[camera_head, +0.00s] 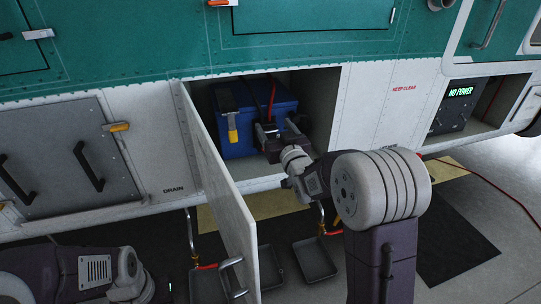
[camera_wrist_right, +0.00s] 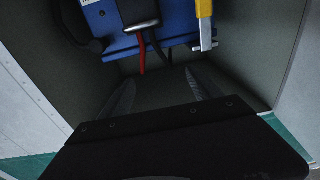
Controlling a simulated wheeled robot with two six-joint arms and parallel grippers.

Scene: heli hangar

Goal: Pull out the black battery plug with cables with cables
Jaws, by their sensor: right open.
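The blue battery (camera_head: 236,142) sits inside the open compartment and also shows at the top of the right wrist view (camera_wrist_right: 176,28). The black plug (camera_wrist_right: 138,12) is at the battery's face in the right wrist view, with a red cable and a black cable (camera_wrist_right: 157,45) hanging from it. In the head view my right arm largely hides the plug. My right gripper (camera_head: 268,138) is in the compartment's mouth, in front of the battery. Its fingers (camera_wrist_right: 160,78) are apart and empty, short of the plug. My left arm is low at left; its gripper (camera_head: 160,290) is dark and unclear.
A yellow-handled latch (camera_head: 232,128) hangs on the battery's front, also in the wrist view (camera_wrist_right: 204,10). The open compartment door (camera_head: 225,190) stands left of my right arm. At right, a unit's display (camera_head: 460,92) reads "NO POWER". Metal steps (camera_head: 315,260) are below.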

